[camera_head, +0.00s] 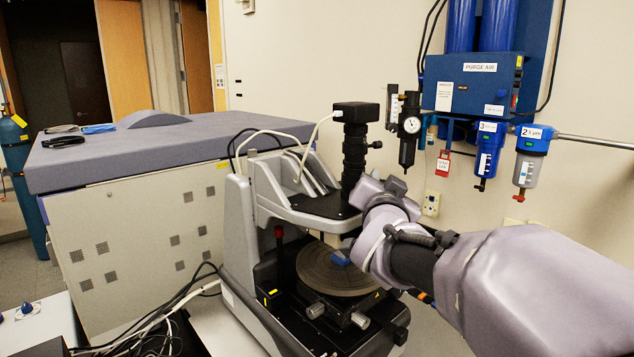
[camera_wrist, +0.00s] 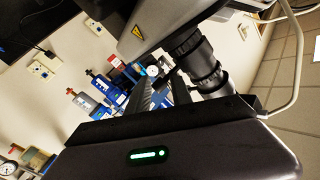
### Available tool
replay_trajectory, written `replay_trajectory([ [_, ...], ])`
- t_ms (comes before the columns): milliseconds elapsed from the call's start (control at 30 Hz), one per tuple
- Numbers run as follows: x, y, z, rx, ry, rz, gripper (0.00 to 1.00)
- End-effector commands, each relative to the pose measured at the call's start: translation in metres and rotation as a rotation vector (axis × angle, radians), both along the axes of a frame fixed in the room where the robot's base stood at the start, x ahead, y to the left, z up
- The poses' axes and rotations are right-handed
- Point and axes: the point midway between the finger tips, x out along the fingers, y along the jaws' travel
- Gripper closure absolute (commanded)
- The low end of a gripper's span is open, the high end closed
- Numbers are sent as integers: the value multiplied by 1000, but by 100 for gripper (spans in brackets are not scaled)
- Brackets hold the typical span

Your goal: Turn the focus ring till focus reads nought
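The optics tube (camera_head: 355,158) is black and stands upright on the profiler's head, with a square camera on top and a small side knob. Its ribbed rings show tilted in the wrist view (camera_wrist: 208,74); I cannot tell which is the focus ring. My gripper is dark with a green light. In the wrist view its fingers (camera_wrist: 163,92) point away from the camera, left of the tube and seemingly apart from it. Their opening is unclear. In the head view my wrist is beside the tube's base and the fingers cannot be made out. No focus reading is legible.
The profiler's round stage (camera_head: 322,274) lies below the head, with a small blue piece (camera_head: 340,258) on it. White cables loop from the head. A pressure gauge (camera_head: 411,124) and filters (camera_head: 486,150) hang on the wall behind. A large grey cabinet (camera_head: 140,230) stands left.

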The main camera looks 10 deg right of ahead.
Motion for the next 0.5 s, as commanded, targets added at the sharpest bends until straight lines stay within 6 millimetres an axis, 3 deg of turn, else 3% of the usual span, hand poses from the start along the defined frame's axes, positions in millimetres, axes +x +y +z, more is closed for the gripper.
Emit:
replay_trajectory([
  [267, -8, 3, 0, 1, 0, 0, 74],
  [500, -61, 24, 1, 3, -1, 4, 74],
])
